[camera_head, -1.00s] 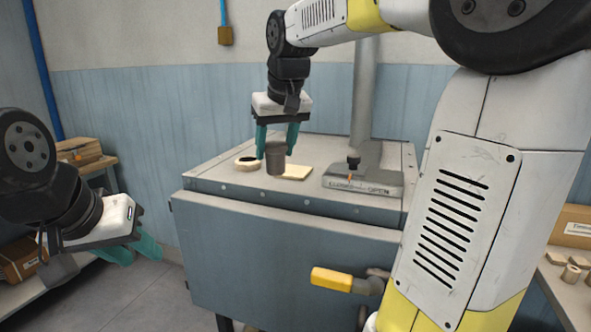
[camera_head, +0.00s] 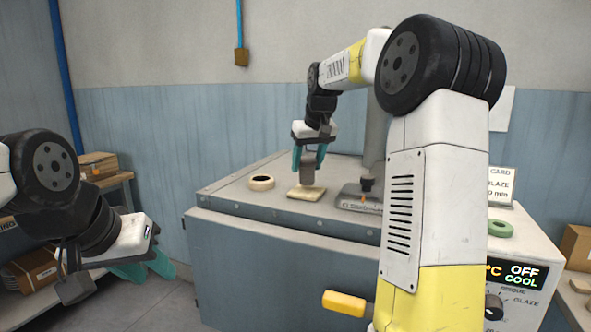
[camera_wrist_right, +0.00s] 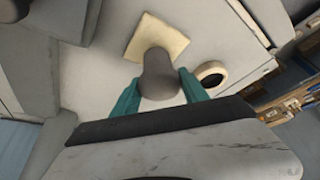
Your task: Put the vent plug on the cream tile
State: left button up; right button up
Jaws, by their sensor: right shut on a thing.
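The vent plug (camera_head: 308,172) is a dark grey cylinder, wider at one end. My right gripper (camera_head: 309,160) is shut on it, with teal fingers on its two sides. The plug also shows in the right wrist view (camera_wrist_right: 160,75). The cream tile (camera_head: 305,193), a flat square, lies on top of the blue-grey dryer. It shows in the right wrist view (camera_wrist_right: 152,28) too, partly hidden by the plug. The plug is upright over the tile; I cannot tell whether they touch. My left gripper (camera_head: 153,272) is open and empty, left of the dryer.
A cream ring (camera_head: 261,183) lies left of the tile on the dryer top. A grey flue base with a slider (camera_head: 359,199) stands to the right. A yellow handle (camera_head: 344,303) sticks out at the front.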

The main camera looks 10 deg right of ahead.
jog(key=shift+f, duration=0.85)
jog(key=shift+f, duration=0.1)
jog(key=o, duration=1.5)
jog(key=a+v, duration=0.1)
jog(key=v, duration=1)
jog(key=s+a, duration=0.1)
jog(key=s, duration=0.7)
jog(key=shift+m+t+y, duration=0.6)
jog(key=shift+m+t, duration=0.1)
jog(key=shift+m, duration=0.1)
jog(key=s+a+f, duration=0.1)
jog(key=s+f, duration=0.3)
jog(key=s, duration=0.3)
jog(key=s+a+f, duration=0.1)
jog(key=s+f, duration=0.4)
jog(key=s, duration=0.2)
jog(key=s+a+f, duration=0.1)
jog(key=s+f, duration=0.4)
jog(key=s, duration=0.1)
jog(key=shift+s+a+f, duration=0.2)
jog(key=shift+s+a, duration=0.15)
jog(key=shift+s, duration=0.05)
